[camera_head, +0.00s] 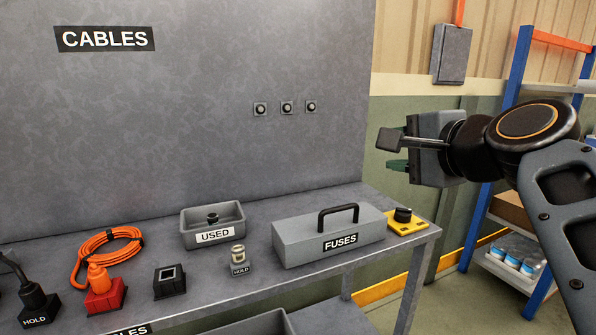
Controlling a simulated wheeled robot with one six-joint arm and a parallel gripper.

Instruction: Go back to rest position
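My gripper (391,150) is held up at the right, pointing left, in front of the wall panel's right edge and above the bench's right end. It is well clear of the bench and touches nothing there. No object shows in it. I see it side-on, so the gap between its fingers cannot be made out. My arm comes in from the right edge of the picture.
A blue-framed shelf (505,130) stands at right.

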